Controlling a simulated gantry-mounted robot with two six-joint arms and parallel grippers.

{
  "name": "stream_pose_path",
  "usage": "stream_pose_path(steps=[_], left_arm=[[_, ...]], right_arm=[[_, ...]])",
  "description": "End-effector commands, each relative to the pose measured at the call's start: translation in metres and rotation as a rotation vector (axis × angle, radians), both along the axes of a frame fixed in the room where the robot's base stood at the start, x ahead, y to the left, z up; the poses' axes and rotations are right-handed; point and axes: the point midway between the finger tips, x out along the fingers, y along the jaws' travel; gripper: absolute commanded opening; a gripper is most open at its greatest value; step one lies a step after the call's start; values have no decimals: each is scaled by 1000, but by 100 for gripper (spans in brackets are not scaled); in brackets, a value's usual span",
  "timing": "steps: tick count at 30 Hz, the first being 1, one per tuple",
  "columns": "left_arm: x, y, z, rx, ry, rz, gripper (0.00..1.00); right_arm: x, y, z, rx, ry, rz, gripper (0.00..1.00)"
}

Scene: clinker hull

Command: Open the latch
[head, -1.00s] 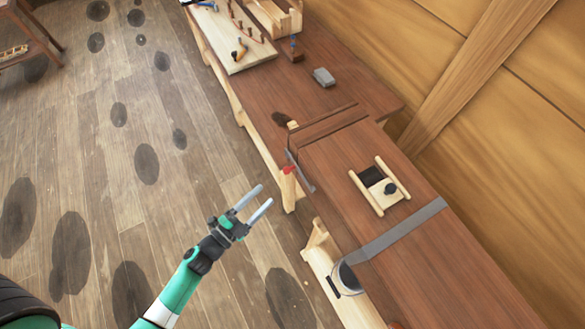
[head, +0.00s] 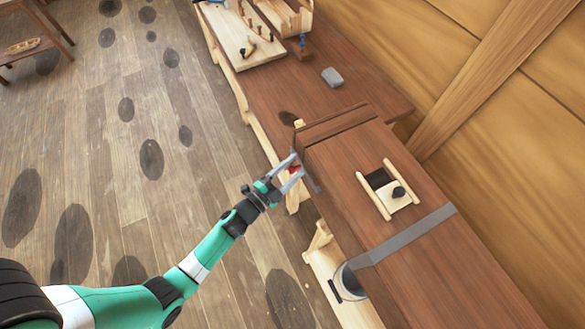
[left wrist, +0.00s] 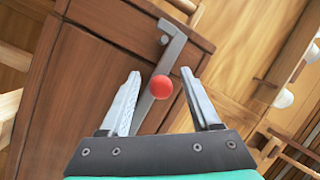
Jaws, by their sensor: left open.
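The latch (left wrist: 173,50) is a grey metal bar with a red ball knob (left wrist: 161,87), on the side of a brown wooden chest (left wrist: 95,62). In the left wrist view the bar slants from a pivot near the top down to behind the knob. My left gripper (left wrist: 159,76) is open, with one finger on each side of the knob and a gap on both sides. In the head view the left gripper (head: 297,165) is at the chest's near side and partly covers the red knob. My right gripper is not in view.
A grey block (head: 332,77) and a pegboard (head: 248,52) lie farther back on the bench.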

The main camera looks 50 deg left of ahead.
Motion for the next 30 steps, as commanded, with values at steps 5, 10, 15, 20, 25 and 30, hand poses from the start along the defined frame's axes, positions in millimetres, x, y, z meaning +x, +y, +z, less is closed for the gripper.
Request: stream_pose_path(steps=[5, 10, 15, 20, 25, 30], left_arm=[[0, 0, 0, 0, 0, 0, 51], [0, 0, 0, 0, -1, -1, 21], [0, 0, 0, -1, -1, 0, 0], [0, 0, 1, -1, -1, 0, 0], [0, 0, 1, -2, -3, 0, 0], [0, 0, 1, -2, -3, -1, 0]], right_arm=[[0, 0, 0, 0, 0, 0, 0], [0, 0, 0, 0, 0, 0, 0], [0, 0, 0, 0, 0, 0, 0], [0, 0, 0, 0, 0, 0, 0], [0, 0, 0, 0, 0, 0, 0], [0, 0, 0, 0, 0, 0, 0]])
